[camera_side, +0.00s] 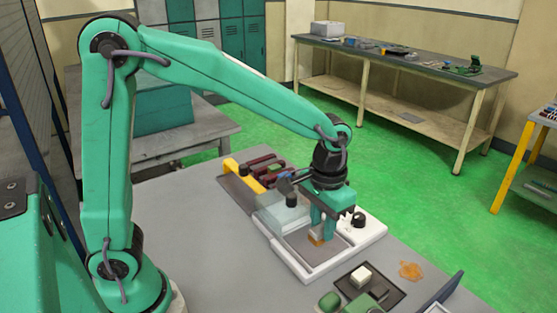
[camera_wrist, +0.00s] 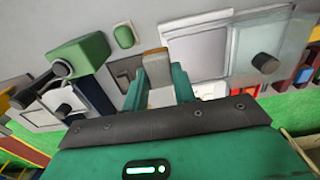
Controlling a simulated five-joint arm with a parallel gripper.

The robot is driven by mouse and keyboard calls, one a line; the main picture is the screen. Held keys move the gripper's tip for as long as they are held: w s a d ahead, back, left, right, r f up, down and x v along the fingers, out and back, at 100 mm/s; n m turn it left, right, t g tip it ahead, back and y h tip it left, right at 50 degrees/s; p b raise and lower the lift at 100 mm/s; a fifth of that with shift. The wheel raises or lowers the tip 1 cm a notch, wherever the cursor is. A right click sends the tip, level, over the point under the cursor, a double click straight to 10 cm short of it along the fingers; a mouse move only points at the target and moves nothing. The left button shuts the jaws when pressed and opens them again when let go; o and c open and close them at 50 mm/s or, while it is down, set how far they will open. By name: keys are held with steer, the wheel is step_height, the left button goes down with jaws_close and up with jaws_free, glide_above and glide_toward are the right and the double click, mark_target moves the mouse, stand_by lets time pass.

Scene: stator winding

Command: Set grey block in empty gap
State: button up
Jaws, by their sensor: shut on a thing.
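My gripper (camera_side: 318,238) is shut on a small block with a tan-brown end (camera_side: 315,240). It is low over the recess of a white-framed fixture (camera_side: 296,262). In the wrist view the block (camera_wrist: 156,60) shows between my green fingers (camera_wrist: 160,85), pale grey on its near face and brown at its far end. I cannot tell whether its lower end touches the fixture. The empty gap cannot be made out clearly; my fingers and the block cover part of the recess.
A clear cover with a black knob (camera_side: 291,200) stands at the fixture's left. Behind it is a yellow-edged tray with dark red parts (camera_side: 265,165). A dark tray (camera_side: 385,297) with a cream block (camera_side: 360,276) and an orange patch (camera_side: 411,270) lie at the front right.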

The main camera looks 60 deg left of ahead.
steer(key=w+a, duration=1.6)
steer(key=a, duration=0.3)
steer(key=a+f, duration=0.1)
steer(key=a, duration=1.2)
steer(key=a+f, duration=0.2)
steer(key=a, duration=1.2)
steer(key=shift+a+f, duration=0.15)
steer(key=shift+f, duration=0.15)
steer(key=shift+f, duration=0.1)
steer(key=shift+f, duration=1.9)
steer(key=shift+f, duration=1.35)
